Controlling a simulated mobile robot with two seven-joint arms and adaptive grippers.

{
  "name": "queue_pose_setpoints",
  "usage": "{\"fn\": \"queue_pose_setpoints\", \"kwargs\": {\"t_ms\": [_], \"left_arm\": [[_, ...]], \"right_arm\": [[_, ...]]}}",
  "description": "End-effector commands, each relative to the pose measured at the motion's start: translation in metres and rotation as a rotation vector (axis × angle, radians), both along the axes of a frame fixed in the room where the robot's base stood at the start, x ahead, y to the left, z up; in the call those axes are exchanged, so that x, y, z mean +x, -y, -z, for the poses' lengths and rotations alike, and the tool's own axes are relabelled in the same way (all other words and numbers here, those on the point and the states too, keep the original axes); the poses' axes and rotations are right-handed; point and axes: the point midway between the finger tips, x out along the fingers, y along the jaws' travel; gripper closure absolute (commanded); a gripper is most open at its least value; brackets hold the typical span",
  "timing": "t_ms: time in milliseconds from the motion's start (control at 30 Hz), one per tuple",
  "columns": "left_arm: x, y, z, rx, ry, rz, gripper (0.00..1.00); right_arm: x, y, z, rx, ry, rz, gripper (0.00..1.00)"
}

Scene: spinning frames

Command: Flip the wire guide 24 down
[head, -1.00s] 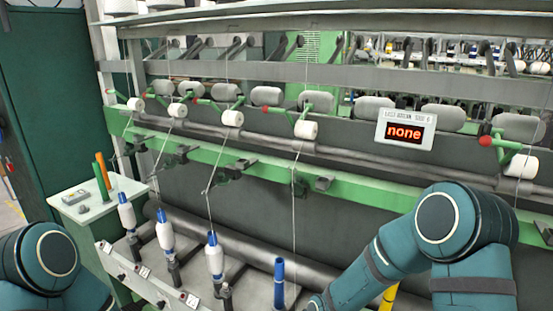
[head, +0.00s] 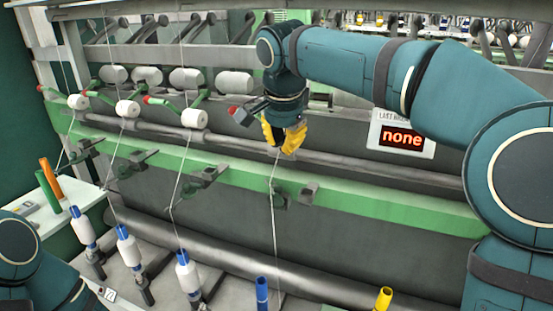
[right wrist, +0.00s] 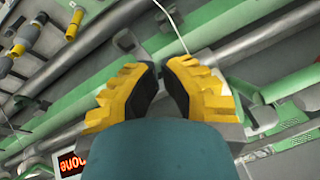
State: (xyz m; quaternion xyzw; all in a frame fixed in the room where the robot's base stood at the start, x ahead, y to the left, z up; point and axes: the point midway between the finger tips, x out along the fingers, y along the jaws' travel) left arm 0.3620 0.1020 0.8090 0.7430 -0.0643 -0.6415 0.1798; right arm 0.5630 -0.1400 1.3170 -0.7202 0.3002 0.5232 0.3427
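Several dark wire guides sit along the green rail (head: 370,205) in the head view. No number 24 is readable on any of them. One guide (head: 281,194) is below my right gripper (head: 284,142), beside a white thread (head: 274,225) that runs down from near the fingertips. My right gripper has yellow fingers pointing down, above and apart from that guide. In the right wrist view its fingertips (right wrist: 161,66) nearly meet, with a narrow gap and nothing seen between them. The gripper hides the roller area behind it. Only my left arm shows, at lower left; its gripper is out of view.
A display (head: 402,137) reading "none" hangs right of the gripper. White bobbins (head: 188,275) on blue tubes stand at lower left. A bare blue tube (head: 262,293) and a yellow tube (head: 383,298) stand at the front. White rolls (head: 194,118) line the upper bar.

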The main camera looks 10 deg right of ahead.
Motion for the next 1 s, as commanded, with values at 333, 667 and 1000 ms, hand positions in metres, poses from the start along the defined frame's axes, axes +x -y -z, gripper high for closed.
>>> {"fn": "queue_pose_setpoints", "kwargs": {"t_ms": [333,667,1000], "left_arm": [[-0.003,0.0,0.008,-0.002,-0.007,0.005,0.46],[-0.006,0.001,0.017,-0.003,-0.014,0.011,0.46],[-0.007,0.001,0.019,-0.004,-0.016,0.012,0.46]], "right_arm": [[0.008,0.003,0.031,-0.001,-0.003,0.005,1.0],[0.022,0.007,0.082,-0.001,-0.003,0.004,1.0],[0.027,0.008,0.095,0.0,0.001,0.003,1.0]]}}
